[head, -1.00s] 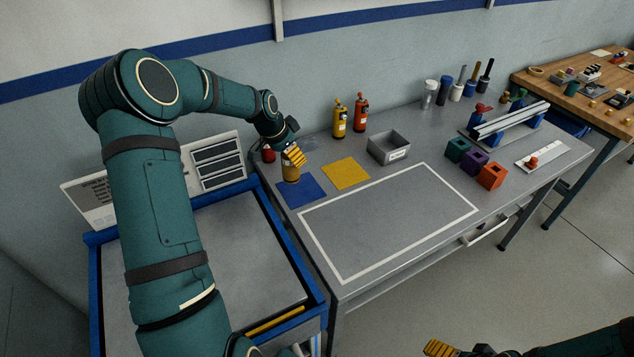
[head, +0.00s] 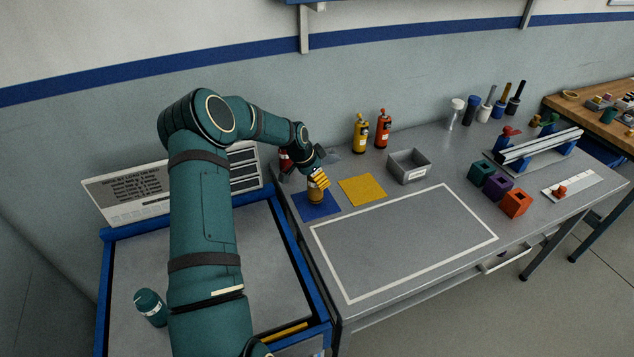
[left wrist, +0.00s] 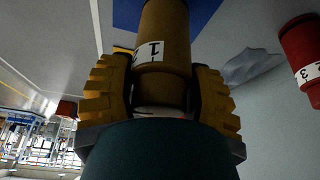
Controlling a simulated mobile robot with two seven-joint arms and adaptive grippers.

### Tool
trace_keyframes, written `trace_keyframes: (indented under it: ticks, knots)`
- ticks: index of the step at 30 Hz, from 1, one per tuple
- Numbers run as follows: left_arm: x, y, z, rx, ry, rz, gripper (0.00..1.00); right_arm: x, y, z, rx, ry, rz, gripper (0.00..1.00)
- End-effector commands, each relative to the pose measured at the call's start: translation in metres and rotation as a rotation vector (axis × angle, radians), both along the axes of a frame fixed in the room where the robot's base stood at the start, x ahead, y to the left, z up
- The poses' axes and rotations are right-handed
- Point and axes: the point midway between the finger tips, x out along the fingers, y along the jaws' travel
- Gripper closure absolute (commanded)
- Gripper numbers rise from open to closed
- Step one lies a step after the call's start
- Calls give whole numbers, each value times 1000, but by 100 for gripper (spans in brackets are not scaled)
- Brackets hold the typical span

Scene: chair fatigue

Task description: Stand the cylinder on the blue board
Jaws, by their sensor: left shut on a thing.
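My left gripper (head: 320,180) is shut on the cylinder (head: 315,193), which is yellow-brown with a white label. The left wrist view shows the cylinder (left wrist: 163,45) between both yellow fingers (left wrist: 158,95), with a "1" on its label. In the head view it looks upright over the blue board (head: 328,209), a flat square at the table's left end. I cannot tell whether its base touches the board. My right gripper is not in view.
A red cylinder marked 3 (left wrist: 302,55) stands behind the blue board, close to my gripper. A yellow board (head: 362,191) lies to the right, then a grey bin (head: 408,168). Two bottles (head: 361,135) stand behind. The white-outlined area (head: 400,240) is clear.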

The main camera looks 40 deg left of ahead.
Motion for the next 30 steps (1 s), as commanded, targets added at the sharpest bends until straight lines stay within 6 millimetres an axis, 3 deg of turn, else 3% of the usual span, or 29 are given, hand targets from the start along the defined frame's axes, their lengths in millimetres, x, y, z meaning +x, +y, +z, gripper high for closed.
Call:
trace_keyframes:
  ticks: [3,15,16,18,30]
  knots:
    - [0,0,-16,0,0,0,90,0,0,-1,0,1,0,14]
    - [0,0,-21,1,0,0,90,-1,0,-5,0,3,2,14]
    - [0,0,-21,0,1,0,37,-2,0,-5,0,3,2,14]
    - [0,0,-21,0,1,0,16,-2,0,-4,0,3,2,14]
    - [0,0,-16,0,1,0,16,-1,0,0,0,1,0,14]
